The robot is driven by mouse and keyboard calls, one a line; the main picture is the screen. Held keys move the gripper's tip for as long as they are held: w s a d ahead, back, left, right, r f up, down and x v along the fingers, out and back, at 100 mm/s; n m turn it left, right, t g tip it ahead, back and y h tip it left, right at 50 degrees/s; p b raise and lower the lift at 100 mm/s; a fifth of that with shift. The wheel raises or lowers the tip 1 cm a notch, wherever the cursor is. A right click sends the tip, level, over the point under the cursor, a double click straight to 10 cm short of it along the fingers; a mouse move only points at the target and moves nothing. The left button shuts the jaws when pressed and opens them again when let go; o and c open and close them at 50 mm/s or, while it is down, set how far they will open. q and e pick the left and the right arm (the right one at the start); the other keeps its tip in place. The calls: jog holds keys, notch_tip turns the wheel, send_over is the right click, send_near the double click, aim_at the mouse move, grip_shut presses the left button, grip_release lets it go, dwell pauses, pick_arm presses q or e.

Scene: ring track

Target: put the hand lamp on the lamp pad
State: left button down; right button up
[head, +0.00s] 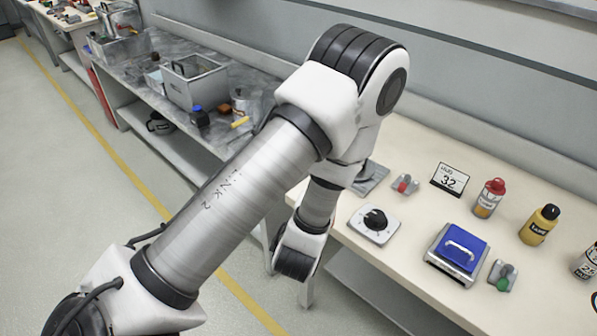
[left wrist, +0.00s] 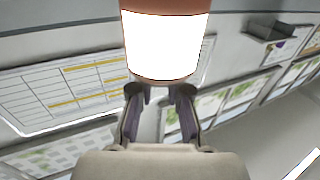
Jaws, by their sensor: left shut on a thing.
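In the left wrist view my left gripper (left wrist: 160,92) is shut on the hand lamp (left wrist: 167,42), which has a bright white glowing body with copper-brown bands above and below. The lamp's top runs out of the picture. In the head view my left arm crosses the middle and bends down beside the bench; its gripper and the lamp do not show there. A flat grey piece (head: 372,180) on the bench is partly hidden behind my arm; I cannot tell whether it is the lamp pad. My right gripper is in neither view.
The cream bench (head: 400,262) holds a white dial box (head: 374,222), a red switch (head: 404,184), a number sign (head: 450,179), a blue-topped device (head: 459,251), a green switch (head: 502,275) and several bottles, including a yellow one (head: 539,225). A grey bench (head: 150,95) with bins stands behind left.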

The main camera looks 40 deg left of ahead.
pick_arm(q)
jog(key=b, duration=0.2)
jog(key=d+b, duration=0.1)
jog(key=b, duration=0.2)
jog(key=shift+w+f, duration=0.3)
jog(key=shift+f, duration=0.05)
jog(key=b, duration=0.4)
jog(key=w+a+b, duration=0.1)
jog(key=b, duration=0.3)
jog(key=shift+w+a+f, duration=0.1)
jog(key=shift+a+f, duration=0.05)
jog(key=shift+a, duration=0.1)
jog(key=w+a+f+p, duration=0.3)
jog(key=w+a+f, duration=0.1)
jog(key=w+a, duration=0.4)
jog(key=shift+p+x, duration=0.3)
jog(key=shift+x, duration=0.65)
jog(key=c, duration=1.1)
grip_release()
jog(key=shift+c, duration=0.2)
